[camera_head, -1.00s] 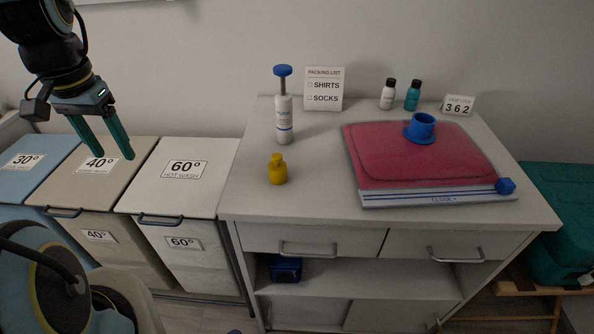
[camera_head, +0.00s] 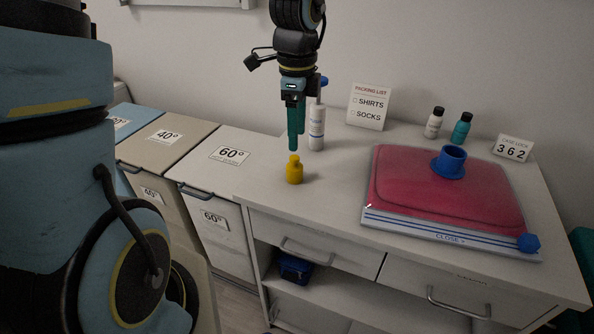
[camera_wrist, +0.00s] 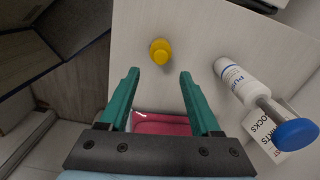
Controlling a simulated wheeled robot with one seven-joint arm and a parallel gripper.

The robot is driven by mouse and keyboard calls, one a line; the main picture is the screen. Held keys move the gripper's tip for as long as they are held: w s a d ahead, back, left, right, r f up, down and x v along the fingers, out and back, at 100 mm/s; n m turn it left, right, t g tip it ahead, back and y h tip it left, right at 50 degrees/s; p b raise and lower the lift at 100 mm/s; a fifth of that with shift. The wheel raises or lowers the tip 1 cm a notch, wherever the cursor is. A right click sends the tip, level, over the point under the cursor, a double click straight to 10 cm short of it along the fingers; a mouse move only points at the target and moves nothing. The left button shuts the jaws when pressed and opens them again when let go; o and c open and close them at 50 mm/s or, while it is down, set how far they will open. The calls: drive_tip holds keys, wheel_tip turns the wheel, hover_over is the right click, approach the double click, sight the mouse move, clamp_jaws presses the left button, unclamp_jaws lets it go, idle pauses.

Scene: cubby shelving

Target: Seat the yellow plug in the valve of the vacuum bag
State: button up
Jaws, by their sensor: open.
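The yellow plug (camera_head: 294,172) stands upright on the cabinet top, left of the bag. In the wrist view the plug (camera_wrist: 160,50) lies beyond the fingertips, roughly centred between them. My gripper (camera_head: 296,140) points down just above the plug, open and empty; its green fingers (camera_wrist: 160,75) are spread apart. The vacuum bag (camera_head: 420,200), with pink contents, lies flat on the right of the cabinet top. Its blue valve (camera_head: 449,163) stands up near the bag's far edge. A blue slider (camera_head: 528,243) sits at the right end of the bag's closing strip.
A white pump with a blue handle (camera_head: 317,128) stands close behind my gripper; it also shows in the wrist view (camera_wrist: 240,82). A packing list sign (camera_head: 369,106), two small bottles (camera_head: 434,123) and a code card (camera_head: 513,148) stand along the back. Clear tabletop lies between plug and bag.

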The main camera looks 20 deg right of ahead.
sight(295, 157)
drive_tip(key=shift+w+a+f+p, duration=0.1)
drive_tip(key=shift+f+p, duration=0.2)
drive_tip(key=shift+f, duration=1.25)
drive_tip(key=shift+w+a+f+p, duration=0.1)
drive_tip(key=shift+f+p, duration=0.15)
drive_tip(key=shift+f, duration=1.25)
clamp_jaws()
